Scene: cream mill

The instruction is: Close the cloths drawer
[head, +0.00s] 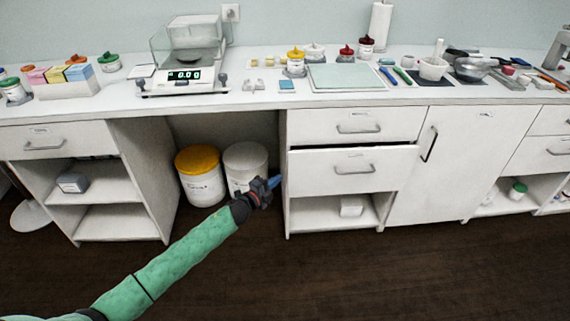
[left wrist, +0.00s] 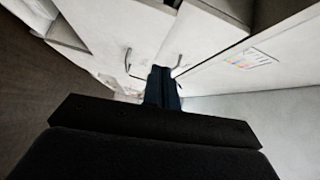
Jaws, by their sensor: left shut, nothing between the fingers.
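A white drawer (head: 325,174) in the middle cabinet, below the top drawer, stands partly open, with a dark gap above its front edge. It has a grey bar handle (head: 358,169) and a small label too small to read; I cannot tell whether it is the cloths drawer. The top drawer (head: 320,125) above it looks closed. My left gripper (head: 274,182) is shut and empty, just left of the open drawer's front. In the left wrist view its fingers (left wrist: 162,85) are together, with white cabinet fronts and handles beyond. My right gripper is out of view.
Left of the drawer is an open bay with a yellow-lidded tub (head: 200,185) and a white tub (head: 245,165). The worktop (head: 240,108) above carries a scale (head: 183,75) and many small items. The dark floor (head: 330,280) in front is clear.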

